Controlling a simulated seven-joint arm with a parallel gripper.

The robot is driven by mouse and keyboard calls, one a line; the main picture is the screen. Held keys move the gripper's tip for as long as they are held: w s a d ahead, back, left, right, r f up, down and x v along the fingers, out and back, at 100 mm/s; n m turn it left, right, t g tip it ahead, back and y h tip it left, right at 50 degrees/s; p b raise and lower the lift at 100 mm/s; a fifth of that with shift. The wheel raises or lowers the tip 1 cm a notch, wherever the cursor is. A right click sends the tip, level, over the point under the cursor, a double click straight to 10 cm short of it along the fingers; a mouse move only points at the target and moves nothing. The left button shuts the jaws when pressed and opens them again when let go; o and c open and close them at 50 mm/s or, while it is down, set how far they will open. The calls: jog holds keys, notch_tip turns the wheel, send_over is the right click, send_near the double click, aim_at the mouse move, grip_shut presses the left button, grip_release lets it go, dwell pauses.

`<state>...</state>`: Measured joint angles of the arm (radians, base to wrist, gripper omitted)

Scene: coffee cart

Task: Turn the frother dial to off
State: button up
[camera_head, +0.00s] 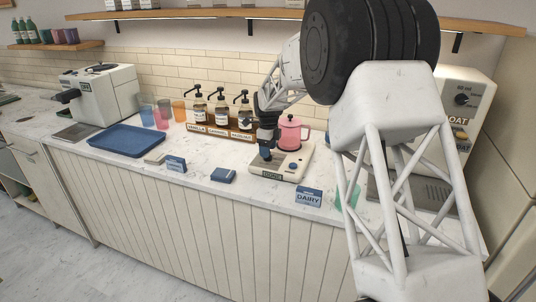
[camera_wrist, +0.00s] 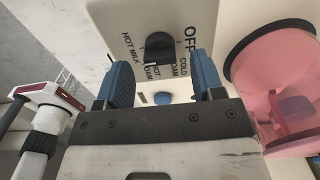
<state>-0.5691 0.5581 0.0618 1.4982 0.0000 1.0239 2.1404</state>
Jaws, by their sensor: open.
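The frother (camera_head: 262,174) is a cream base on the counter with a pink jug (camera_head: 290,133) at its back. Its black frother dial (camera_wrist: 158,46) shows in the wrist view, among the labels OFF, HOT MILK, COLD FOAM and one partly covered label. The dial's pointer seems to face the partly covered label, away from OFF; I cannot tell exactly. My gripper (camera_head: 266,155) is over the left part of the frother and hides the dial in the head view. In the wrist view my gripper (camera_wrist: 163,66) is open, its blue fingers on either side of the dial with gaps showing.
The pink jug (camera_wrist: 278,95) stands close to my right finger in the wrist view. A blue button (camera_wrist: 162,98) is on the frother. Syrup bottles (camera_head: 221,113) stand behind, a dairy sign (camera_head: 308,197) in front. A blue tray (camera_head: 128,140) lies to the left.

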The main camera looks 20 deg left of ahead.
jog(key=shift+f, duration=1.25)
jog(key=c, duration=0.9)
jog(key=shift+c, duration=0.2)
